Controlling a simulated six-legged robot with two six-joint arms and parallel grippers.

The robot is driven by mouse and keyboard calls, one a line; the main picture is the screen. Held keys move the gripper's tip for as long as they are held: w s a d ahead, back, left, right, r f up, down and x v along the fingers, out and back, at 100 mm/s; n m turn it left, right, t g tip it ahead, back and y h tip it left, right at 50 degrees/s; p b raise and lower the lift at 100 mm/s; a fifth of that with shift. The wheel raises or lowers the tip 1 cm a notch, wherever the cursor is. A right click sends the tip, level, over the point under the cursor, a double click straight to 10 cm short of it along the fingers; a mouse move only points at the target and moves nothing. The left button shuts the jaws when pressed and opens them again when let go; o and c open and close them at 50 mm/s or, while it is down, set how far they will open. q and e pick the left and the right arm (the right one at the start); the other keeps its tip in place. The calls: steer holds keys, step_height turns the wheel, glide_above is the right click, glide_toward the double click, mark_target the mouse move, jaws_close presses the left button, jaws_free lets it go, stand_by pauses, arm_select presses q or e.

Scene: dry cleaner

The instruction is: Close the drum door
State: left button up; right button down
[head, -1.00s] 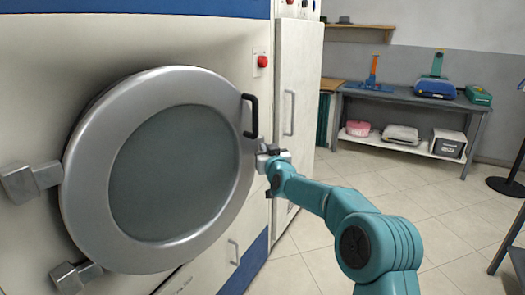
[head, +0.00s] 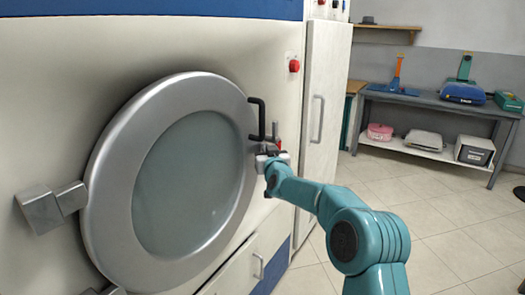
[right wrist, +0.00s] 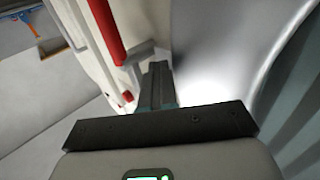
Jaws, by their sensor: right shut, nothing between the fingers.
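The round drum door (head: 112,220) has a silver rim, grey glass and a black handle (head: 257,118) at its right edge. Its hinges (head: 52,205) are on the left. It lies close to the machine front; I cannot tell whether it is flush. My right gripper (head: 268,158) is shut and empty at the door's right edge, just below the handle. The right wrist view shows its fingertips (right wrist: 157,72) between the silver rim (right wrist: 215,50) and a red lever (right wrist: 104,32). I cannot tell whether they touch either. My left gripper is out of view.
A red button (head: 294,66) is on the machine front (head: 60,90). A tall narrow panel (head: 325,90) with a handle stands to the right. A grey table (head: 425,98) with goods stands at the back right. The tiled floor between is clear.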

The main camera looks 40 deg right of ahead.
steer(key=shift+w+a+r, duration=0.1)
steer(key=shift+w+a, duration=0.15)
steer(key=shift+w, duration=0.05)
stand_by(0.5)
